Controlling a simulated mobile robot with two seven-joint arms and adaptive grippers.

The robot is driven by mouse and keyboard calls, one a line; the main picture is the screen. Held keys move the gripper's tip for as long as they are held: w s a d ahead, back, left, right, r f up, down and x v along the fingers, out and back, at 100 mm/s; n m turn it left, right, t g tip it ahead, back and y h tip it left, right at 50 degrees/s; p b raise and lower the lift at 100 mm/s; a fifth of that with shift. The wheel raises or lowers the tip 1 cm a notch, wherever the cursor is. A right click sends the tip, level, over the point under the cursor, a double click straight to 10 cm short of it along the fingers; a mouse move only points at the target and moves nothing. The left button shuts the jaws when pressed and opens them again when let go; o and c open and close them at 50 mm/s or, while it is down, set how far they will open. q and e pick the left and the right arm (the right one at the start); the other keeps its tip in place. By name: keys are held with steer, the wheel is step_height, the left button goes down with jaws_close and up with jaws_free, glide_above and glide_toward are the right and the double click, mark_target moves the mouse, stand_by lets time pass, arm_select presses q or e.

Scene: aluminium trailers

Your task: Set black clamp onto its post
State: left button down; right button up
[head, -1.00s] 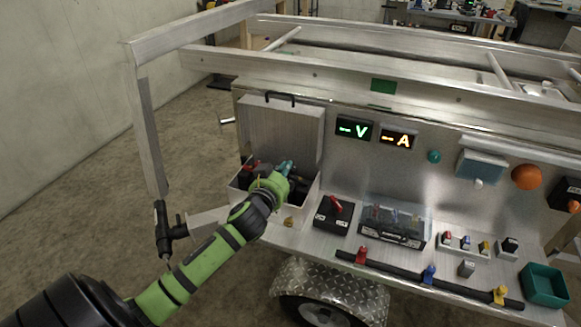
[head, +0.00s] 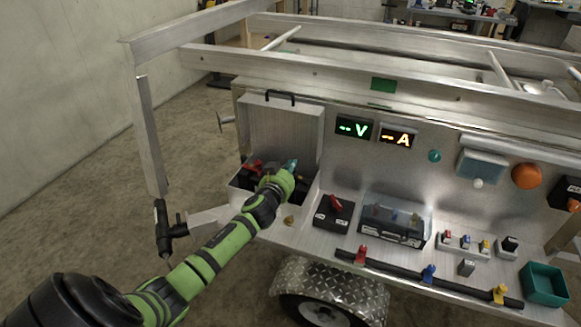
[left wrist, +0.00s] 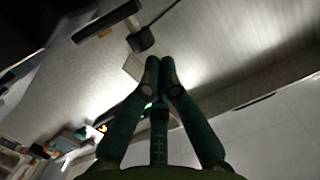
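An open grey box (head: 244,205) with a raised lid stands at the left end of the trailer shelf. Red (head: 254,167) and dark items lie inside it; I cannot single out the black clamp among them. My left gripper (head: 291,165) is over the right part of the box, its fingers pointing to the back. In the left wrist view its fingertips (left wrist: 159,62) are together, with nothing visible between them. A black block on a bar (left wrist: 140,40) shows beyond the tips; I cannot tell what it is. A black battery-like case (head: 333,214) with a red clamp-like piece (head: 336,202) stands right of the box. The clamp's post cannot be made out. My right gripper is out of view.
A clear-covered case (head: 394,222) stands further right on the shelf. A dark rail (head: 398,271) with red, blue and yellow pieces runs along the front edge. A green bin (head: 544,285) is at the right end. The raised lid (head: 282,135) stands behind my gripper.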

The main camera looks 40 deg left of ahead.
arm_select(q)
steer(key=shift+s+a+f+n+h, duration=0.15)
steer(key=shift+a+f+n, duration=0.25)
steer(key=shift+n, duration=0.35)
steer(key=shift+s+a+f+n+h, duration=0.15)
steer(key=shift+a+f+n, duration=0.15)
steer(key=shift+a+n, duration=0.35)
steer(key=shift+d, duration=0.15)
